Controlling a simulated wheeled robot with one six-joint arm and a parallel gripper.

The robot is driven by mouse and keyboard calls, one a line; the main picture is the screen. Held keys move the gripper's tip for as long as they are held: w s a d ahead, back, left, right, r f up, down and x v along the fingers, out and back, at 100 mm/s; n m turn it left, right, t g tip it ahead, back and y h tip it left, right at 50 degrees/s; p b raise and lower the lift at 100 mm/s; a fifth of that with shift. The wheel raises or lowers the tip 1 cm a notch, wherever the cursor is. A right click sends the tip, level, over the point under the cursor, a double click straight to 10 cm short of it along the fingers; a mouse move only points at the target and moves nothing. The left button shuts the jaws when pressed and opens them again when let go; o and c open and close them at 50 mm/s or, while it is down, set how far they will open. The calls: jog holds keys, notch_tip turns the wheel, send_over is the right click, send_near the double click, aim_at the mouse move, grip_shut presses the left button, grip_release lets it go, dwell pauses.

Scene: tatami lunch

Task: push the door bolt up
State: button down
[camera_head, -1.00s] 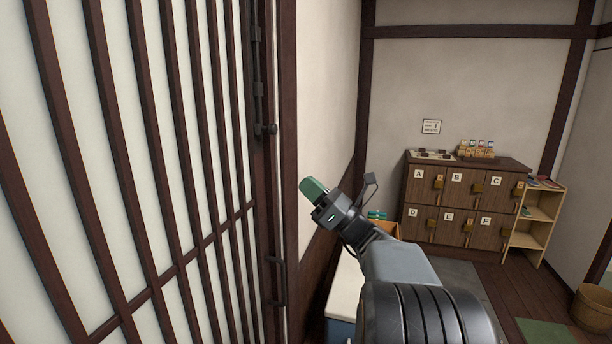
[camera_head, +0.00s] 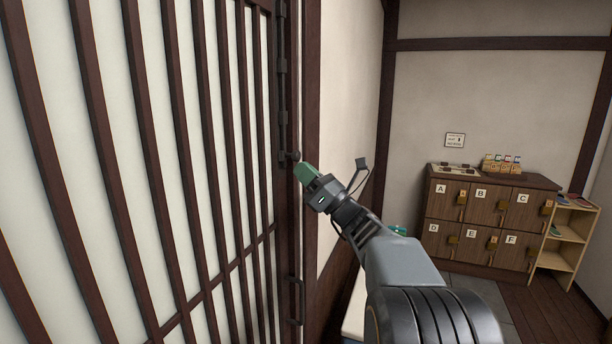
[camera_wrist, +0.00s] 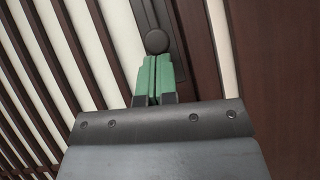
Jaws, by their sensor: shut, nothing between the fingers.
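The door bolt (camera_head: 282,90) is a dark vertical rod on the edge of the slatted door (camera_head: 190,150). Its round knob (camera_head: 295,156) sticks out at the bolt's lower end. My gripper (camera_head: 300,168) has green fingers and is shut and empty. Its tips are at the knob, just below it in the head view. In the wrist view the knob (camera_wrist: 157,41) shows right beyond the closed green fingertips (camera_wrist: 154,62). I cannot tell whether they touch.
A dark door handle (camera_head: 297,300) sits lower on the same door. A wooden locker cabinet (camera_head: 478,262) with lettered doors stands at the back right, beside a small open shelf (camera_head: 568,240). A plain wall and dark post are right of the door.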

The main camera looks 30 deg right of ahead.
notch_tip(320, 180, up, 3)
jog(key=shift+r+p, duration=0.15)
jog(key=shift+p, duration=0.65)
jog(key=w+a+f+b+v, duration=0.1)
jog(key=b+v, duration=0.5)
jog(key=v, duration=0.7)
jog(key=shift+a+f+b, duration=0.2)
jog(key=shift+f+b, duration=0.2)
jog(key=shift+f, duration=0.25)
jog(key=shift+w, duration=0.1)
